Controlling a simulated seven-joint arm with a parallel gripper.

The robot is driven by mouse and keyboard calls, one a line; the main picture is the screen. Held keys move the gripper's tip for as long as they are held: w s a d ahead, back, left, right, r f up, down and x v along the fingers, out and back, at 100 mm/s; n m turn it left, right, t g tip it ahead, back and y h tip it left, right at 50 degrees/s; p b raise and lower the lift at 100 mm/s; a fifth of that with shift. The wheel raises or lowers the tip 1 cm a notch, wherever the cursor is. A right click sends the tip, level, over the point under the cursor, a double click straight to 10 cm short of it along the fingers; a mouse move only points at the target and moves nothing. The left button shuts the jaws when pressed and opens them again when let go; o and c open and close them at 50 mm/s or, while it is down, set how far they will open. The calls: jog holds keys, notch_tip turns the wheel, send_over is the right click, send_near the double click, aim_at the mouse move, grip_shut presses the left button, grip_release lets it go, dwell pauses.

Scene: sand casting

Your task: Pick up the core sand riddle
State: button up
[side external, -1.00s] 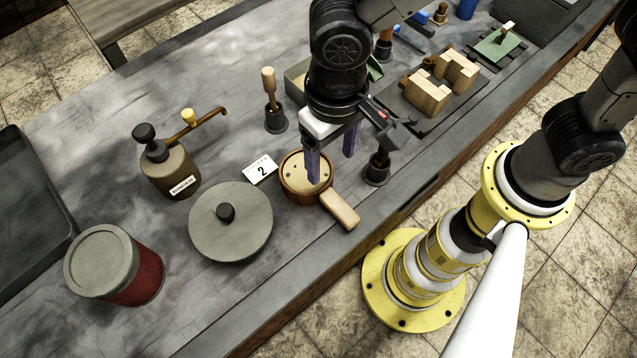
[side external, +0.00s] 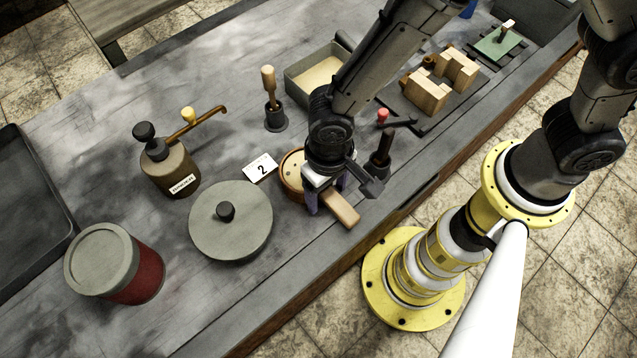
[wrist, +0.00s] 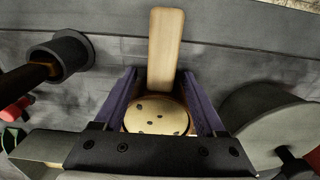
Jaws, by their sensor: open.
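The core sand riddle is a small round brown pan (side external: 291,172) with a pale wooden handle (side external: 342,209), lying on the grey bench. My gripper (side external: 326,198) is over it, pointing down, and hides part of the pan and the handle's root. In the wrist view the riddle's holed disc (wrist: 157,115) lies between the two purple fingers (wrist: 158,78), and the handle points away beyond the fingertips. The fingers are apart, one on each side of the riddle. I cannot tell whether either touches it.
A card marked 2 (side external: 261,168) and a grey round lid with a black knob (side external: 231,239) lie left of the riddle. A dark holder with a tool (side external: 378,172) stands close at its right. A brush in a cup (side external: 275,120) stands behind. The bench's front edge is near the handle.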

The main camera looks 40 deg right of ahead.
jog(key=shift+f, duration=0.25)
grip_shut()
jog(key=shift+r, duration=0.1)
dwell(1.2)
